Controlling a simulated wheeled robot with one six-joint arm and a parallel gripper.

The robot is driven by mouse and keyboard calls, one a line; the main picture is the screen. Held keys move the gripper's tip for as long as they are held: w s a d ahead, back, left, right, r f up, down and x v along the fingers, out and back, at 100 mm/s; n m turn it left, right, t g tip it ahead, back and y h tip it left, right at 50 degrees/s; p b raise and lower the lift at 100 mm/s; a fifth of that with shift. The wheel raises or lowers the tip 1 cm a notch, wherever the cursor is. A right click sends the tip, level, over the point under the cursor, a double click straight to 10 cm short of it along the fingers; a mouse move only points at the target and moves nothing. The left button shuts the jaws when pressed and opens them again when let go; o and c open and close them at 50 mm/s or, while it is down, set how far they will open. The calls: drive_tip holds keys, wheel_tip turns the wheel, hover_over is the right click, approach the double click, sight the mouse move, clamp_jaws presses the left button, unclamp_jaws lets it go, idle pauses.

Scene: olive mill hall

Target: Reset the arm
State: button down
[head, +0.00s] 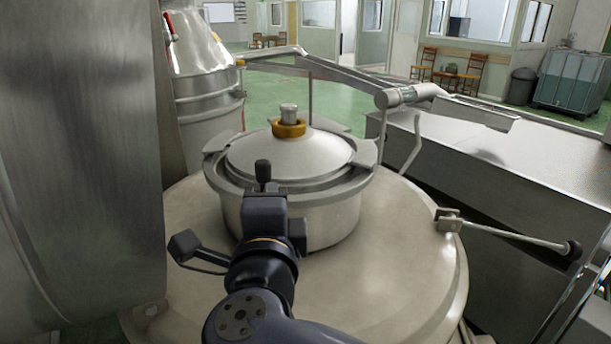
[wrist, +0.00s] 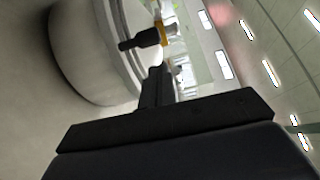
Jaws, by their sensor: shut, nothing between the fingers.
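My gripper (head: 263,174) shows at the lower middle of the head view, in front of a round steel vessel with a domed lid (head: 290,156). Its dark fingers are shut with nothing between them. In the wrist view my gripper (wrist: 156,82) reaches up from the dark wrist body, with the pale round vessel (wrist: 95,50) to its left. A brass-coloured ring (head: 289,129) with a metal cap sits on top of the lid. I cannot tell the exact gap between my fingers and the vessel.
The vessel stands on a wide round steel top (head: 400,250). A rod with a black knob (head: 572,250) sticks out at right. A tall steel cylinder (head: 80,150) fills the left. A steel trough (head: 380,85) crosses behind. Green floor (head: 335,105) lies beyond.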

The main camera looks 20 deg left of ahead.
sight(262, 168)
drive_tip(key=w+a, duration=0.2)
drive_tip(key=w, duration=0.1)
drive_tip(key=w+a+p, duration=0.1)
drive_tip(key=w+a, duration=0.1)
drive_tip(key=shift+w, duration=0.25)
drive_tip(key=shift+d+r+n+y, duration=0.2)
drive_tip(key=shift+n+y, duration=0.1)
drive_tip(key=shift+n, duration=0.1)
